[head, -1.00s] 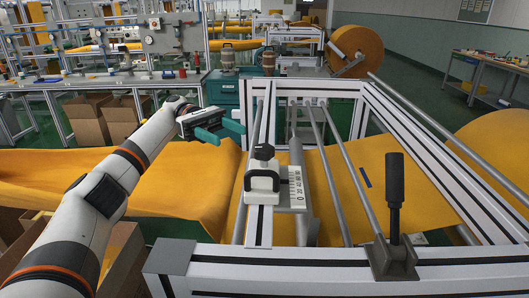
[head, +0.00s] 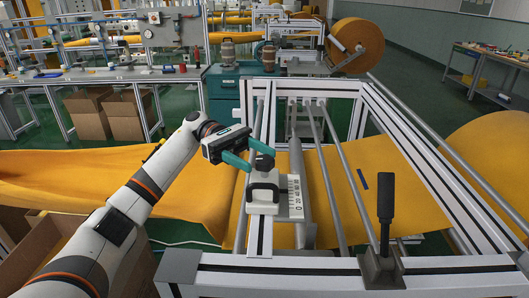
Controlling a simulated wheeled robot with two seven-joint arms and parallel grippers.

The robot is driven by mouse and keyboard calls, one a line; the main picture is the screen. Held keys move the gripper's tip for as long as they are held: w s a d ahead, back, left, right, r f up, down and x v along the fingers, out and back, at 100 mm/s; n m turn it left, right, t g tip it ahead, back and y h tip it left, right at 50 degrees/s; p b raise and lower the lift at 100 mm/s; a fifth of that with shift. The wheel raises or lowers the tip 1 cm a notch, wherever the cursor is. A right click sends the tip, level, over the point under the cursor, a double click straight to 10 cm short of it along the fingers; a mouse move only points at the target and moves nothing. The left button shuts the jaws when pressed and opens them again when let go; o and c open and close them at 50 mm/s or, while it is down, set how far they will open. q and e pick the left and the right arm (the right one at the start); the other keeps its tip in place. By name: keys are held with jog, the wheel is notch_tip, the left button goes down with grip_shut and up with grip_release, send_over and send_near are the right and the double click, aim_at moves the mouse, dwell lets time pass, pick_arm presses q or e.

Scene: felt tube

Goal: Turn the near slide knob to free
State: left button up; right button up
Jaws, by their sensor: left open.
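The near slide (head: 263,202) is a white block with a black handle on the near part of the left frame rail. Its black knob (head: 264,163) stands on top at the far side of the block. A white scale plate (head: 294,192) with printed numbers sits to its right. My left gripper (head: 252,159) has teal fingers, open and apart, reaching in from the left. The fingertips are at the knob, one on its near-left side and one on its far side. Whether they touch it I cannot tell. My right gripper is not in view.
A black lever handle (head: 386,205) stands upright on the front rail at the right. Metal rods (head: 330,180) run lengthwise right of the slide. Orange felt (head: 372,165) passes through the white frame (head: 425,150). Free room lies above the felt left of the rail.

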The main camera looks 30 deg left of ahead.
aim_at(264, 158)
pick_arm(q)
jog(key=shift+p+x, duration=0.5)
jog(key=shift+x, duration=1.15)
jog(key=c, duration=1)
jog(key=shift+f+t+b, duration=0.2)
jog(key=shift+t+b, duration=0.1)
jog(key=shift+b, duration=0.25)
jog(key=n+t+b, duration=0.3)
jog(key=t+b, duration=0.1)
jog(key=b, duration=0.1)
jog(key=n+t+b, duration=0.3)
jog(key=t+b, duration=0.1)
jog(key=t, duration=0.1)
jog(key=shift+f+b, duration=0.15)
jog(key=shift+b, duration=0.2)
jog(key=n+t, duration=0.1)
jog(key=n+t+y+b, duration=0.1)
jog(key=t, duration=0.1)
jog(key=shift+r+n+t+y, duration=0.2)
jog(key=shift+n+t+y, duration=0.1)
jog(key=shift+r+n+t+y, duration=0.15)
jog(key=shift+n+t+y, duration=0.85)
jog(key=shift+t, duration=0.4)
